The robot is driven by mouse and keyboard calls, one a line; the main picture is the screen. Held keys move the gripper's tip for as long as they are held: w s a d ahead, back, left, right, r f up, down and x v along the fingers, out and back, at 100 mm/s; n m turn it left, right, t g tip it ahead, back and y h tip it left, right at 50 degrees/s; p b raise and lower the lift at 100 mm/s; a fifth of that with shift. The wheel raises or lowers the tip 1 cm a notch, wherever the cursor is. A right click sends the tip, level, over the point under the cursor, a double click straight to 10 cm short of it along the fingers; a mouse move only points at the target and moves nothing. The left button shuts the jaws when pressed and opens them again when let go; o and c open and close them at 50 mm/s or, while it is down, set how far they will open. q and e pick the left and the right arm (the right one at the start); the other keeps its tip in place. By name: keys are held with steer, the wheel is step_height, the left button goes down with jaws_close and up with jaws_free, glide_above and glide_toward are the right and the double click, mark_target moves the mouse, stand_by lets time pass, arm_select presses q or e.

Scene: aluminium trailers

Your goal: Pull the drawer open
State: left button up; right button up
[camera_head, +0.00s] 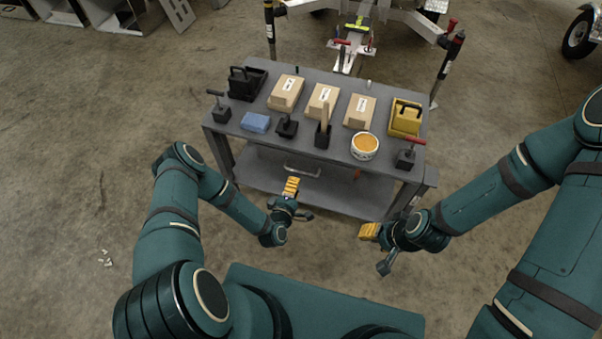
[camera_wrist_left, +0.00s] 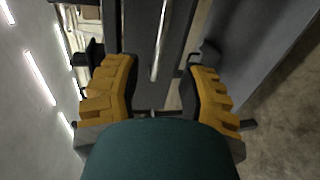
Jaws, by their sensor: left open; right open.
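The grey table (camera_head: 232,128) stands in front of me. A metal bar handle (camera_head: 302,172) sits on its front side, below the top; this is the drawer's handle, and the drawer looks shut. My left gripper (camera_head: 291,187), with yellow finger pads, is open just in front of and below the handle in the head view. In the left wrist view the handle (camera_wrist_left: 160,40) runs lengthwise ahead, between the two open fingers, apart from them. My right gripper (camera_head: 369,232) is open and empty, lower right of the table's front.
The tabletop holds several cartons (camera_head: 322,101), a yellow case (camera_head: 406,117), a black case (camera_head: 246,82), a blue block (camera_head: 256,122), a tub with orange contents (camera_head: 364,146) and black tools. A trailer (camera_head: 370,20) stands behind. The floor beside the table is clear.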

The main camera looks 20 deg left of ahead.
mark_target(301, 172)
arm_select(q)
steer(key=b+x, duration=0.1)
steer(key=x, duration=0.6)
steer(key=shift+w, duration=0.3)
jaws_close()
